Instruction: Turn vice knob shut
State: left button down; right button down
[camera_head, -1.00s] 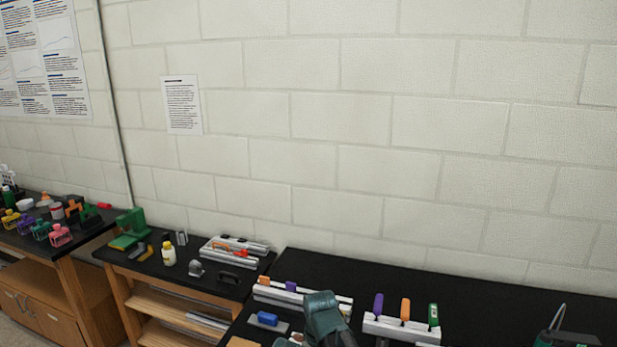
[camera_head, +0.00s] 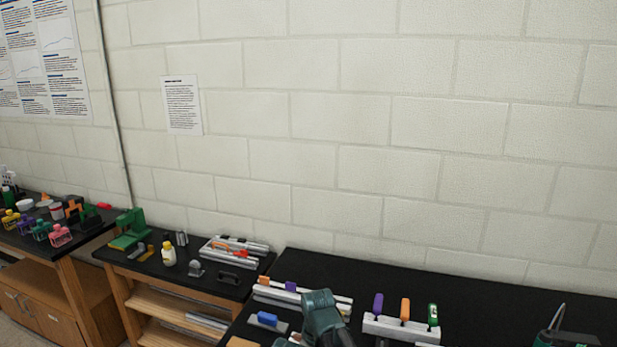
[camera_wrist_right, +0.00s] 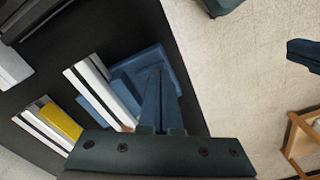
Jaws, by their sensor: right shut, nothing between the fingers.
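In the right wrist view, a blue body that looks like the vice (camera_wrist_right: 126,70) sits at the black table's edge beside a white-and-dark rail. My right gripper (camera_wrist_right: 160,72) is shut and empty. Its narrow blue fingers overlap the vice in the picture. I cannot tell whether they touch it. The knob cannot be made out; the fingers and the gripper's dark bar cover part of that area. In the head view, a dark teal link of my arm shows at the bottom middle, and the vice cannot be made out there. My left gripper is not in the head view.
A yellow block (camera_wrist_right: 62,122) lies on a second rail in the wrist view. In the head view, a white rack (camera_head: 400,329) with purple, orange and green handles stands right of my arm, and a blue block (camera_head: 267,319) lies left. The black table (camera_head: 480,287) behind the rack is clear.

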jog(key=shift+w+a, duration=0.3)
dwell(0.5)
jog(key=shift+s+d, duration=0.1)
jog(key=shift+s+d, duration=0.1)
jog(key=shift+r, duration=0.1)
notch_tip(320, 180, up, 6)
jog(key=p, duration=0.6)
jog(key=shift+s+d, duration=0.15)
jog(key=s+d+m, duration=0.4)
jog(key=s+d, duration=0.1)
jog(key=d, duration=0.3)
jog(key=s+d+m, duration=0.4)
jog(key=d+m, duration=0.1)
jog(key=d, duration=0.2)
jog(key=s+a+f+n+b, duration=0.2)
jog(key=a+f+b, duration=0.1)
jog(key=a, duration=0.2)
jog(key=s+a+f+n+h+b, duration=0.1)
jog(key=s+a+f+n+b, duration=0.1)
jog(key=a, duration=0.4)
jog(key=shift+s+f+b, duration=0.7)
jog(key=shift+f+b, duration=0.1)
jog(key=shift+f, duration=0.05)
